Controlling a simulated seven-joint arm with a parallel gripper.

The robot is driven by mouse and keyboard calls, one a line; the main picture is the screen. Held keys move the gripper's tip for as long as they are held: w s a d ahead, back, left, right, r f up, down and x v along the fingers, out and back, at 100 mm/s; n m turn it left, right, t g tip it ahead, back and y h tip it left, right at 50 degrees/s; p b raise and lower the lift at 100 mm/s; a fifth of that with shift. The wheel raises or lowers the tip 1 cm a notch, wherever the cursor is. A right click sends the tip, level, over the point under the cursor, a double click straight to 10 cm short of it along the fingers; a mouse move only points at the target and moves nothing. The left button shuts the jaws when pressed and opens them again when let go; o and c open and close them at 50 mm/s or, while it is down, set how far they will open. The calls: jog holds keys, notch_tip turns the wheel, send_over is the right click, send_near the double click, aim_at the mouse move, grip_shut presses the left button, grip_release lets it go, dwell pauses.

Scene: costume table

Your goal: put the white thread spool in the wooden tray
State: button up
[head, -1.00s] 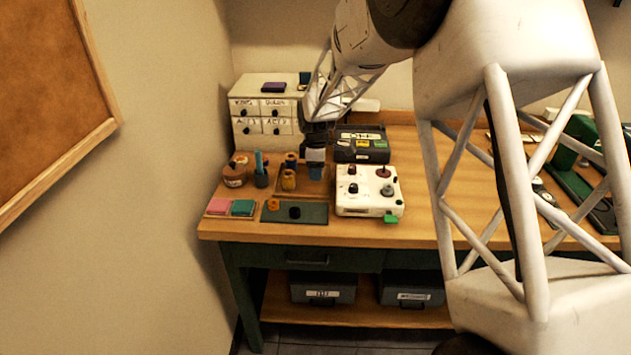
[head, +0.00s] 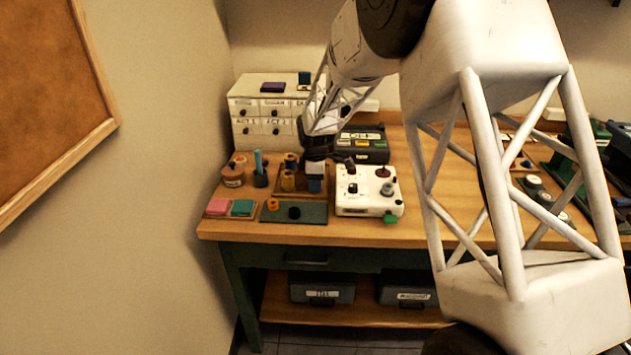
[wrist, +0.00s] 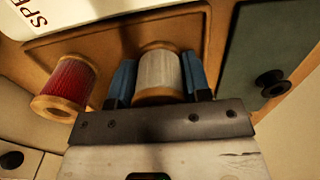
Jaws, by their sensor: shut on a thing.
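The white thread spool (wrist: 158,70) is between the two blue fingers of my gripper (wrist: 160,80) in the wrist view. The gripper is shut on it. In the head view my gripper (head: 315,184) is low at the right side of the wooden tray (head: 278,193). The tray's brown wood (wrist: 110,45) also shows around and behind the spool in the wrist view. The spool is hidden by the fingers in the head view, and I cannot tell whether its base touches the tray floor.
A red spool (wrist: 66,82) stands beside the held one. A white control box (head: 358,205) is close on the right, a green board (head: 310,213) in front. Bare tabletop lies further right.

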jog(key=o, duration=0.9)
jog(key=shift+f, duration=0.1)
notch_tip(320, 180, up, 12)
jog(key=shift+r, duration=0.2)
dwell(0.4)
dwell(0.6)
